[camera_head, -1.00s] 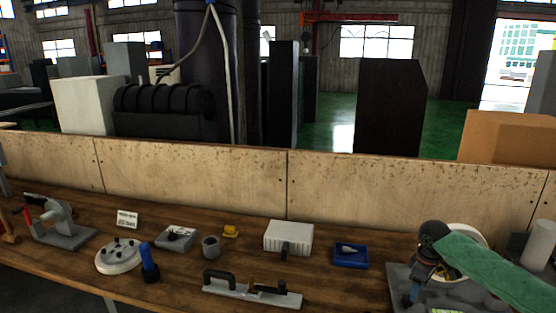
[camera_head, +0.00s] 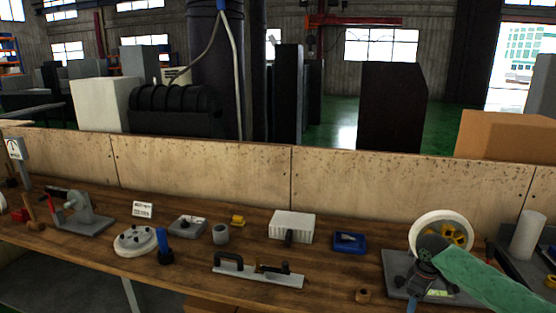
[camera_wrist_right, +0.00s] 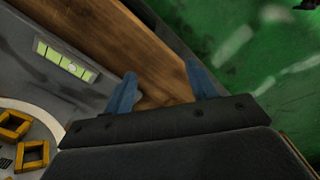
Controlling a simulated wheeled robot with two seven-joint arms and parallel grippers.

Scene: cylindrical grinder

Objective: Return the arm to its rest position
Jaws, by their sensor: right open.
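My right arm, with a green sleeve, comes in from the lower right in the head view. Its gripper (camera_head: 414,297) hangs low in front of a white disc with yellow pieces (camera_head: 421,224), which stands on a grey base. In the right wrist view, the two blue fingers of the right gripper (camera_wrist_right: 163,90) are apart with nothing between them. Beyond them show the wooden bench edge (camera_wrist_right: 172,55) and green floor. My left gripper is not in view.
The bench holds a black-handled bar (camera_head: 258,274), a white ribbed block (camera_head: 291,226), a blue tray (camera_head: 349,243), a grey cup (camera_head: 221,234), a round white plate (camera_head: 134,240) and a small vise-like tool (camera_head: 82,214). A low panel (camera_head: 210,172) runs behind. A white cylinder (camera_head: 527,235) stands right.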

